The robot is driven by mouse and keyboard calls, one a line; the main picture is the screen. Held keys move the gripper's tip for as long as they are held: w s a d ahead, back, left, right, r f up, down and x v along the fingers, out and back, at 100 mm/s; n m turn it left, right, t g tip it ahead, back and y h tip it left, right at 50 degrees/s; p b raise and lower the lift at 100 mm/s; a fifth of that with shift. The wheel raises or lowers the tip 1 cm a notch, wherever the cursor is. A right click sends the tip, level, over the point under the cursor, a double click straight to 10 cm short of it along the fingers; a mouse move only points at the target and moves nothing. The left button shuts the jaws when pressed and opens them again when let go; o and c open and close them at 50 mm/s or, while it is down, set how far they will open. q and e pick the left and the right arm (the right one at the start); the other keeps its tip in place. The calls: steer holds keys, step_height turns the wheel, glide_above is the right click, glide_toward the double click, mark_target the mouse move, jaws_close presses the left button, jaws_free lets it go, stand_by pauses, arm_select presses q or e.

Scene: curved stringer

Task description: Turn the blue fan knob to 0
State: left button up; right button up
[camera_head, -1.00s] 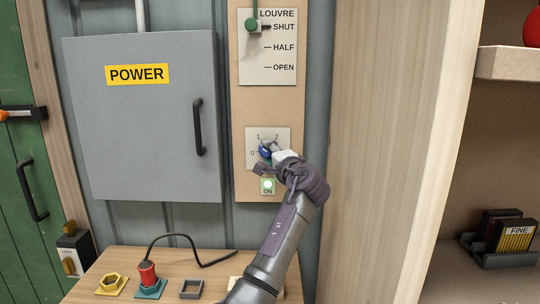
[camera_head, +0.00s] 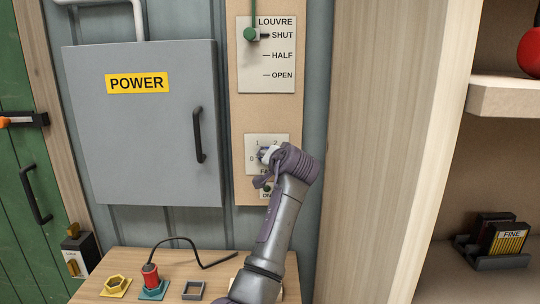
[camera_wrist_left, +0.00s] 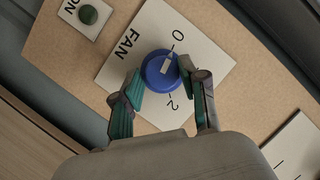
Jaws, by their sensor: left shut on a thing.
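The blue fan knob (camera_wrist_left: 160,71) sits on a white plate (camera_wrist_left: 205,50) marked FAN, 0 and 2 in the left wrist view. Its white pointer mark points up and right, toward the 0 tick. My left gripper (camera_wrist_left: 163,88) is shut on the knob, one finger on each side. The 1 is hidden in the wrist view. My right gripper is not in view.
A green ON lamp (camera_wrist_left: 88,14) below the plate looks dark. The louvre panel (camera_head: 280,85) is above, with its green handle at SHUT. A grey POWER box (camera_head: 140,130) is on the left, a wooden upright (camera_head: 385,130) on the right.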

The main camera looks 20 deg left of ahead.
arm_select(q)
steer(key=shift+a+r+n, duration=0.15)
steer(key=shift+r+n, duration=0.15)
steer(key=shift+r, duration=0.2)
steer(key=shift+c, duration=0.6)
steer(key=shift+f, duration=0.2)
steer(key=o, duration=1.1)
steer(key=shift+a, duration=0.1)
steer(key=shift+o, duration=0.3)
steer(key=shift+f, duration=0.25)
steer(key=v, duration=0.7)
steer(key=shift+s+r, duration=0.15)
